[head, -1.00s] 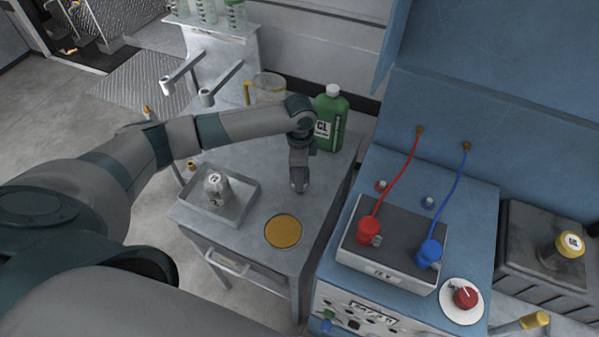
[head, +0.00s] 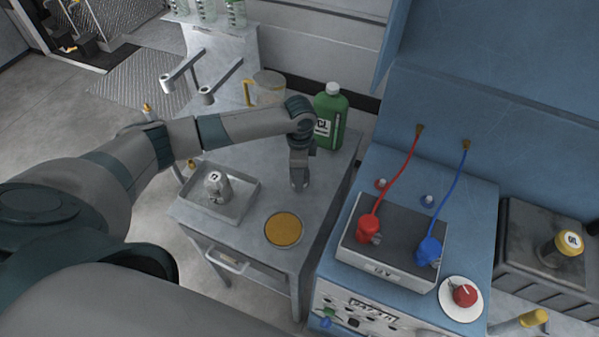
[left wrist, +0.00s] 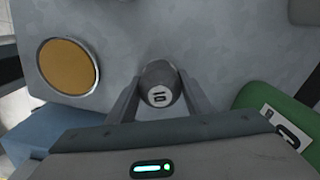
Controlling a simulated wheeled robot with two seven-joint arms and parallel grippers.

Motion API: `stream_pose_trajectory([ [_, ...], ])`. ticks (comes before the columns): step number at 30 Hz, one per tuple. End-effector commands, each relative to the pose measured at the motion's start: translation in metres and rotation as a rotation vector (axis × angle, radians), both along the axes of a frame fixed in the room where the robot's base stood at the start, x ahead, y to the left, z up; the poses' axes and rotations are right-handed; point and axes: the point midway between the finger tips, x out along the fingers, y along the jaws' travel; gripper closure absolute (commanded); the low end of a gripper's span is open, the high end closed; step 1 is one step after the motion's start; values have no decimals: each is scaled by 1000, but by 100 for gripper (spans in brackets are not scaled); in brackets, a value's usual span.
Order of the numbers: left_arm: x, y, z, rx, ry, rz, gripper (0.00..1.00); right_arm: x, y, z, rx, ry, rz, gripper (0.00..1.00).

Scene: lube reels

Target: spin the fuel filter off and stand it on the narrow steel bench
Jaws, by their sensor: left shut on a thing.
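My left gripper (head: 299,184) points down over the grey steel bench (head: 245,222). In the left wrist view its fingers (left wrist: 160,100) are shut on a small grey cylinder (left wrist: 158,74) with a white number label on its end, which looks like the fuel filter. The cylinder is close to the bench top. I cannot tell whether it touches it. In the head view it is mostly hidden by the gripper. My right gripper is not in view.
An amber disc (head: 284,230) lies near the bench's front edge. A shallow tray (head: 243,208) holds a silver can (head: 217,186). A green jug (head: 331,118) and a clear pitcher (head: 268,88) stand behind. A blue cabinet (head: 465,205) borders the right.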

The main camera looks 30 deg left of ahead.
Motion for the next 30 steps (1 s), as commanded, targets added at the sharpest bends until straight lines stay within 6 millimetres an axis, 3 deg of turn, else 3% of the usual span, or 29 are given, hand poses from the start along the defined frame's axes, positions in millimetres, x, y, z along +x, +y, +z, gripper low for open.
stream_pose_trajectory([
  [8,0,0,0,0,-1,0,81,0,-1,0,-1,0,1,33],
  [9,0,0,0,0,-1,0,46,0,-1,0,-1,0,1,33],
  [11,0,0,0,0,-1,0,32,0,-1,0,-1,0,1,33],
  [23,0,0,2,0,-1,0,32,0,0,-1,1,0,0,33],
  [30,1,0,20,-1,-3,-1,32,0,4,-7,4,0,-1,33],
])
